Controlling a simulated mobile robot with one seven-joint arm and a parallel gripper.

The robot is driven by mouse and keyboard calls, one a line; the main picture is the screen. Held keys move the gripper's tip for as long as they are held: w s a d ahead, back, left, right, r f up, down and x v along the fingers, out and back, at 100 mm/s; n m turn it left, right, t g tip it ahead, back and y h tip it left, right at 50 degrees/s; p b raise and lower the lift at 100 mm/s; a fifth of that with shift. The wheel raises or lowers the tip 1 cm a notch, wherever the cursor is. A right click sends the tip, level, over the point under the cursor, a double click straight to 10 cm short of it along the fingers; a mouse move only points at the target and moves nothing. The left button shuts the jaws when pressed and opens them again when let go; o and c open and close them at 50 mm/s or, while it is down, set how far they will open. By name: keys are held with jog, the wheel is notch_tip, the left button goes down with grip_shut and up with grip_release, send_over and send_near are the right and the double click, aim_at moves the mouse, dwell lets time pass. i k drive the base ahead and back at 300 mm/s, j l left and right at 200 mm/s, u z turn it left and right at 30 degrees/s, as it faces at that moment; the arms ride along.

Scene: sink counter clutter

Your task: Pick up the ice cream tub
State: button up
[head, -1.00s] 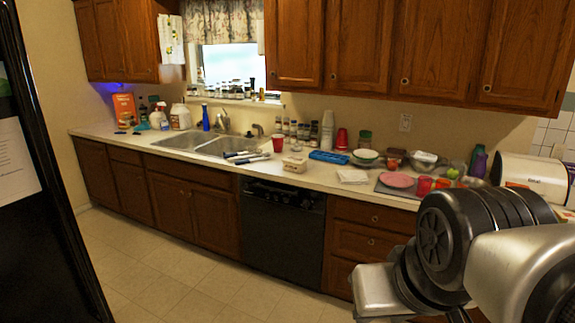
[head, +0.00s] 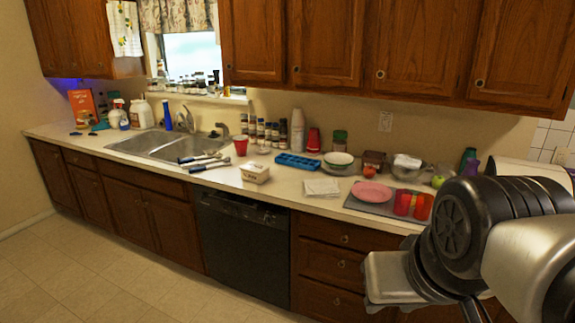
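A small white tub with dark print (head: 255,172), which looks like the ice cream tub, sits upright on the counter, right of the sink and above the dishwasher. My arm is at the lower right of the head view, well apart from the tub. My gripper's fingers do not show; only arm links are visible. Nothing covers the tub.
Dark-handled utensils (head: 205,160) and a red cup (head: 240,146) lie and stand left of the tub. A blue ice tray (head: 298,162) is behind it, and a folded white cloth (head: 322,188) to its right. Upper cabinets (head: 400,50) overhang the counter. The floor (head: 130,265) is clear.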

aim_at(255, 172)
jog(key=i+j, duration=0.2)
jog(key=i, duration=0.2)
jog(key=i+j+z, duration=0.15)
jog(key=i, duration=0.25)
jog(key=i+j, duration=0.6)
jog(key=i+j+z, duration=0.1)
jog(key=i+j, duration=0.2)
jog(key=j, duration=0.15)
jog(key=i+j, duration=0.3)
jog(key=i+j+z, duration=0.1)
jog(key=i+j, duration=0.15)
jog(key=j, duration=0.25)
jog(key=i+j, duration=0.25)
jog(key=j, duration=0.2)
jog(key=i+l+z, duration=0.05)
